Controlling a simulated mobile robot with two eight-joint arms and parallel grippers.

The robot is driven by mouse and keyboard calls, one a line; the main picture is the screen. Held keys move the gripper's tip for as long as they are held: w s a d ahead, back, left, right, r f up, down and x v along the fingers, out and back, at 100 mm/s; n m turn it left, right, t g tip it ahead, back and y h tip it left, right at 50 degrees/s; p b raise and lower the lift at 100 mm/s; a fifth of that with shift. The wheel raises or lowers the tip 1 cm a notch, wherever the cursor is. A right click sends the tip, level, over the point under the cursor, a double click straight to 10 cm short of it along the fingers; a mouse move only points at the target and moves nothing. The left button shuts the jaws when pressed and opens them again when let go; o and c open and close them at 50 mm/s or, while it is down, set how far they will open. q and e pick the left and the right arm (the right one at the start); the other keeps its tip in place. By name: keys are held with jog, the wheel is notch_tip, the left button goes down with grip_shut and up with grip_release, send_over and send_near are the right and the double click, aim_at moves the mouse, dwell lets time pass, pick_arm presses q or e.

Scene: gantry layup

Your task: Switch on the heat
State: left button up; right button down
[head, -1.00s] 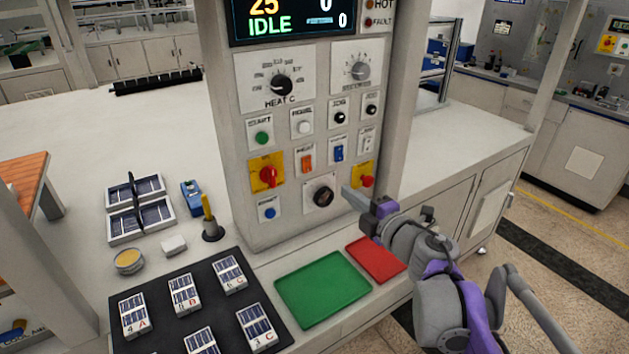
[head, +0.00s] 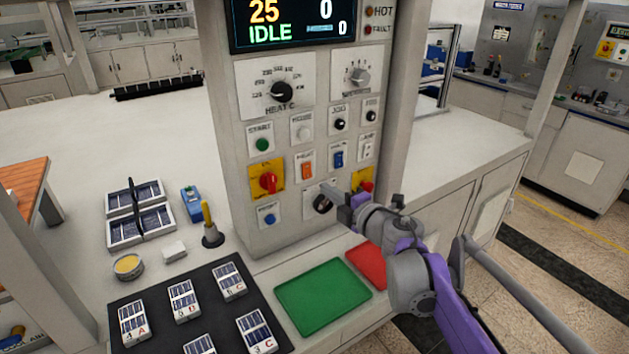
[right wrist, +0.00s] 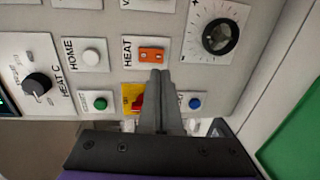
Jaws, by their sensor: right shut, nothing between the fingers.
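The orange HEAT rocker switch (head: 307,168) is on the front of the grey control panel (head: 230,130). It also shows in the right wrist view (right wrist: 152,55), just beyond the fingertips. My right gripper (head: 327,189) is shut and empty in front of the panel, below and right of the switch in the head view. In the right wrist view its fingers (right wrist: 160,78) point at the switch's lower edge; I cannot tell whether they touch. The display (head: 290,22) reads 25, IDLE and 0. My left gripper is not in view.
Near the switch are a red rotary switch on yellow (head: 268,181), a blue rocker (head: 338,159), the HEAT C dial (head: 281,92) and a black knob (head: 322,204), partly hidden by my gripper. Green (head: 322,297) and red (head: 366,268) mats lie below the panel.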

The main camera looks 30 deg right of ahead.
aim_at(307, 178)
jog(key=w, duration=0.6)
jog(key=shift+w+a+f+p, duration=0.2)
jog(key=shift+a+f+p, duration=0.05)
jog(key=shift+f+p, duration=0.15)
jog(key=shift+w+f+b, duration=0.2)
jog(key=shift+b, duration=0.1)
jog(key=shift+s+r, duration=0.1)
jog(key=shift+r, duration=0.05)
jog(key=shift+a, duration=0.1)
